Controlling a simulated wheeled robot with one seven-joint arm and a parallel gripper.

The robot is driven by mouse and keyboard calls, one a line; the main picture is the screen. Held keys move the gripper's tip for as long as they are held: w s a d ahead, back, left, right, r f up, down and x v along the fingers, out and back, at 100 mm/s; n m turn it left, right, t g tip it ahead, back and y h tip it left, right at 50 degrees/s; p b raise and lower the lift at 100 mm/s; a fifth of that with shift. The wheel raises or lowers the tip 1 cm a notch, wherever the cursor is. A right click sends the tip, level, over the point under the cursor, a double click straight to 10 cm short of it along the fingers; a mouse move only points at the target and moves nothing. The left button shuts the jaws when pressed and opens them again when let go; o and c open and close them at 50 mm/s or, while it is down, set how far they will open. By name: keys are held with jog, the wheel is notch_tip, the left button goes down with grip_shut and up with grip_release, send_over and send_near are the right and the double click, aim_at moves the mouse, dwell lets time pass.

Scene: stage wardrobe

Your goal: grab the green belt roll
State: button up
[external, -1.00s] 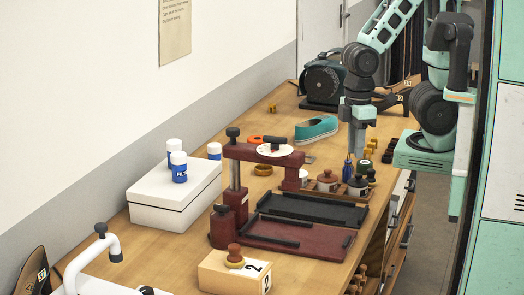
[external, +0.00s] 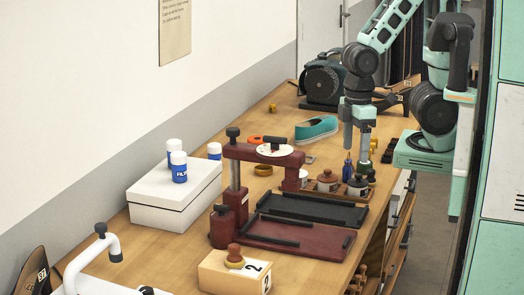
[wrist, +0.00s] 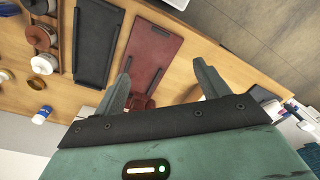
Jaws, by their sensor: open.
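My gripper (external: 356,150) hangs fingers down over the right edge of the workbench, beyond the rack of small handled pots. Its two fingers are apart, with nothing held. The wrist view also shows my gripper (wrist: 163,62) open, with bare wood and part of the dark red press between its fingers. A small dark green roll (external: 364,166) seems to stand at the bench's right edge, just below my fingers in the external view. It is tiny and partly covered, so I cannot tell it surely as the belt roll. No green roll shows in the wrist view.
The dark red press (external: 237,190) stands nearer, with a black tray (external: 312,210) beside it. Bare wood (external: 285,103) lies toward the back.

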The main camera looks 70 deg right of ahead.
jog(key=w+d+f+m+g+y+b, duration=0.1)
jog(key=w+d+f+m+y+b, duration=0.3)
jog(key=d+m, duration=0.55)
jog(key=w+d+f+m+g+y+b, duration=0.15)
jog(key=w+d+f+m, duration=0.25)
jog(key=w+d+m, duration=0.5)
jog(key=m+t+h+b, duration=0.2)
jog(key=m+t+b, duration=0.1)
jog(key=m+t, duration=1.55)
send_near(370, 162)
jog(key=w+m+g, duration=0.1)
jog(key=w, duration=0.1)
jog(key=w+a+m+g, duration=0.1)
jog(key=w, duration=0.1)
jog(key=w+r+m+g, duration=0.1)
jog(key=w, duration=0.1)
jog(key=shift+a, duration=0.4)
jog(key=shift+d+f+p+x, duration=0.1)
jog(key=shift+p+x, duration=0.05)
jog(key=shift+x, duration=0.85)
jog(key=shift+d+f+p+x, duration=0.1)
jog(key=shift+f+p+x, duration=0.1)
jog(key=shift+x, duration=0.8)
jog(key=shift+f+p+x, duration=0.1)
jog(key=shift+p+x, duration=0.05)
jog(key=shift+x, duration=0.9)
jog(key=shift+s, duration=0.1)
jog(key=shift+c, duration=0.3)
